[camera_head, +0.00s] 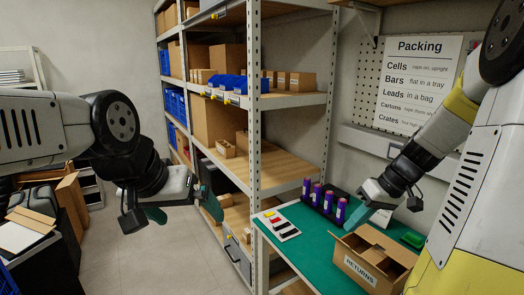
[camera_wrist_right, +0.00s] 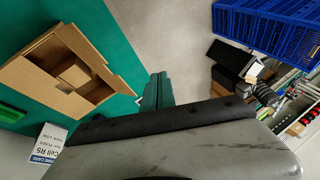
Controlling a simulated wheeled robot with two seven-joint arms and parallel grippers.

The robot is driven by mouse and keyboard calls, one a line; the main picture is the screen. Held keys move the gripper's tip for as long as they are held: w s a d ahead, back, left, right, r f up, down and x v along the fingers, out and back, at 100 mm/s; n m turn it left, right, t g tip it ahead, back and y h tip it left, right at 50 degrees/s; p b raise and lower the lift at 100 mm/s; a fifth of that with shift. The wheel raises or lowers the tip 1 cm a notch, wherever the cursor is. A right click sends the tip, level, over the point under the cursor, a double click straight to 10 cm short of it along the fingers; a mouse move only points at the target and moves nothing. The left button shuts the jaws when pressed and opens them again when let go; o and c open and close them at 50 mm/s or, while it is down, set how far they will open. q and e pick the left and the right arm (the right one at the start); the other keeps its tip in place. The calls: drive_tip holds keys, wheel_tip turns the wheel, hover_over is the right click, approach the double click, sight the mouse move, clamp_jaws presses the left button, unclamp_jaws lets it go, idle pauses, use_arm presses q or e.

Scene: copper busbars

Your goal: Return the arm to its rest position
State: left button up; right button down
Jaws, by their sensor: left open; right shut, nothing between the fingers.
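My left arm comes in from the left in the head view, and its gripper (camera_head: 184,211) is open and empty, with its two teal fingers apart in front of the shelving. My right arm reaches down from the upper right. Its gripper (camera_head: 354,221) is shut with nothing in it, above the green table near the returns box. In the right wrist view the right gripper's teal fingers (camera_wrist_right: 158,91) are together and point past the table edge toward the floor.
The cardboard returns box (camera_head: 368,276) stands open on the green table (camera_head: 290,252); the box also shows in the right wrist view (camera_wrist_right: 45,82). Several purple cells (camera_head: 328,201) stand in a dark tray. Metal shelving (camera_head: 254,130) rises between the arms. Grey floor (camera_head: 145,262) is clear at left.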

drive_tip(key=s+a+r+m+t+h, duration=0.3)
drive_tip(key=s+a+r+t, duration=0.1)
drive_tip(key=s+a+r, duration=0.5)
wheel_tip(320, 180, up, 2)
drive_tip(key=s, duration=0.3)
drive_tip(key=shift+a+r, duration=0.2)
drive_tip(key=shift+a, duration=0.05)
drive_tip(key=shift+w, duration=0.15)
